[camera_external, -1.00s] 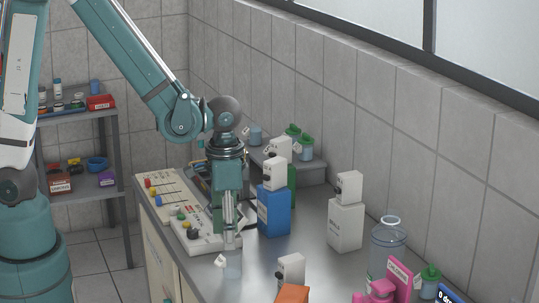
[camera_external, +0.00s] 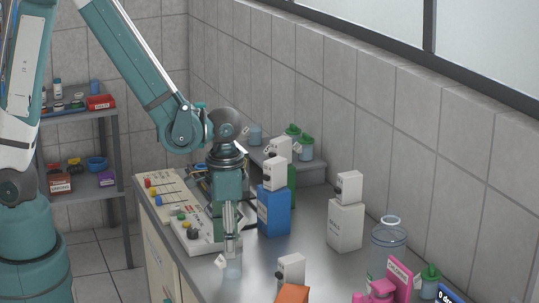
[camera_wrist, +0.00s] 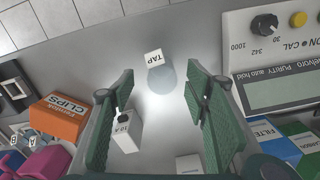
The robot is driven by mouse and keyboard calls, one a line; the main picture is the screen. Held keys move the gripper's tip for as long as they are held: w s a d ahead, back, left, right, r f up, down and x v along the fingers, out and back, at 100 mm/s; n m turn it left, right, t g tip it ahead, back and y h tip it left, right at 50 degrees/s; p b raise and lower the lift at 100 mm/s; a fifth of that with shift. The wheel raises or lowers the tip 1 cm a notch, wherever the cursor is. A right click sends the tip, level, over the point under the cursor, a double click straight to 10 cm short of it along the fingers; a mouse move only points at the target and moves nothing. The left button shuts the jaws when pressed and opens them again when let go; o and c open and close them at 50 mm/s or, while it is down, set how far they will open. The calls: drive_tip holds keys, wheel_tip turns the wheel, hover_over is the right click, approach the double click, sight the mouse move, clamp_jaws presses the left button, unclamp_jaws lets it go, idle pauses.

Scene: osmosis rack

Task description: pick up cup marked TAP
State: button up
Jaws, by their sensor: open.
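The cup marked TAP (camera_wrist: 161,78) is a small clear cup with a white tag reading TAP, standing on the grey bench. In the wrist view it lies just beyond and between my fingertips, near the top middle. In the external view the cup (camera_external: 233,268) stands near the bench's left edge, its tag to its left. My gripper (camera_external: 232,247) points down right above the cup, the fingertips at about its rim in the picture. In the wrist view my gripper (camera_wrist: 158,88) is open, its two green-padded fingers apart with nothing held between them.
A panel with knobs and a display (camera_wrist: 283,62) lies close on the right in the wrist view. An orange CLIPS box (camera_wrist: 57,121) and a white container (camera_wrist: 127,130) are at left.

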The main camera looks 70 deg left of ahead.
sight(229, 265)
drive_tip(key=shift+f, duration=0.1)
drive_tip(key=shift+w+a+f, duration=0.1)
drive_tip(key=shift+f, duration=2.35)
drive_tip(key=c, duration=0.9)
